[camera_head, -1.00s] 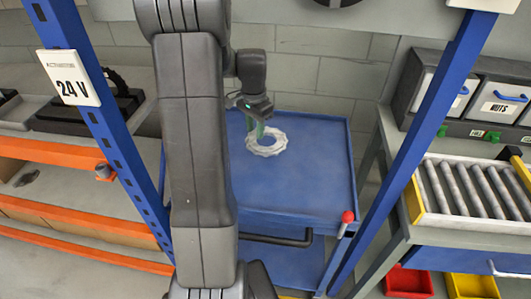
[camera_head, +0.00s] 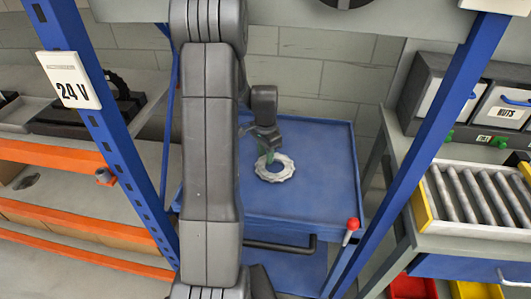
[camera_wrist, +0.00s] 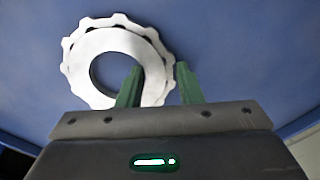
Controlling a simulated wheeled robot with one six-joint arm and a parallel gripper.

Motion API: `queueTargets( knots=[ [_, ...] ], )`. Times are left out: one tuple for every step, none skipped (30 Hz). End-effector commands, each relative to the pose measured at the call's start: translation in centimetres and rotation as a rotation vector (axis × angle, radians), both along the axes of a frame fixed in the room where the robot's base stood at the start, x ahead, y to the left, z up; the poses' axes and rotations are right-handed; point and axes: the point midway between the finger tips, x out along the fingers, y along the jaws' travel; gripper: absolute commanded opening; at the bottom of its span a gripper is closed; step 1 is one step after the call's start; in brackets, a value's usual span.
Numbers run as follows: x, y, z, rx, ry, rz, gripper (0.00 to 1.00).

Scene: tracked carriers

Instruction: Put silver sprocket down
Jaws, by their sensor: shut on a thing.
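The silver sprocket (camera_head: 287,167) is a toothed ring with a large round hole. It also shows in the wrist view (camera_wrist: 78,70), lying flat over the blue top of a cart (camera_head: 315,205). My gripper (camera_head: 267,150) is above it, with its green fingers shut on the ring's rim. In the wrist view, one finger of my gripper (camera_wrist: 160,72) is at the hole and the other is outside the teeth. I cannot tell whether the sprocket touches the cart top.
The cart top has a raised rim and is otherwise clear. A red knob (camera_head: 352,224) is at its front right corner. Blue posts (camera_head: 400,150) flank the view. A roller conveyor (camera_head: 475,195) stands right, orange-edged shelves (camera_head: 75,157) left.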

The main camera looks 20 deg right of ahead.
Motion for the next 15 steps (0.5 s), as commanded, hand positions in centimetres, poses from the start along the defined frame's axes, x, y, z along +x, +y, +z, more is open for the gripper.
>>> queueTargets(
  knots=[
    [0.04,-0.02,0.13,-0.001,-0.001,0.0,0.0],
    [0.04,-0.02,0.13,-0.001,-0.001,0.0,0.0],
    [0.04,-0.02,0.14,-0.001,-0.001,0.0,0.0],
    [0.04,-0.02,0.12,-0.001,-0.001,0.0,0.0],
    [0.03,-0.01,0.05,-0.001,-0.001,0.0,0.0],
    [0.03,-0.01,-0.1,-0.001,-0.001,0.0,0.0],
    [0.02,-0.01,-0.22,-0.001,-0.001,0.0,0.0],
    [0.02,-0.01,-0.33,-0.001,-0.001,0.0,0.0],
    [0.02,0.0,-0.2,0.0,-0.001,0.0,0.4],
    [0.02,0.0,-0.19,0.0,0.0,0.0,0.46],
    [0.01,-0.01,-0.19,0.0,0.0,0.0,0.52],
    [0.01,-0.01,-0.19,0.0,0.0,0.0,0.54],
    [0.01,-0.01,-0.18,0.0,0.0,0.0,0.54],
    [0.01,-0.01,-0.18,0.0,0.0,0.0,0.54],
    [0.01,-0.01,-0.18,0.0,0.0,0.0,0.54]
  ],
)
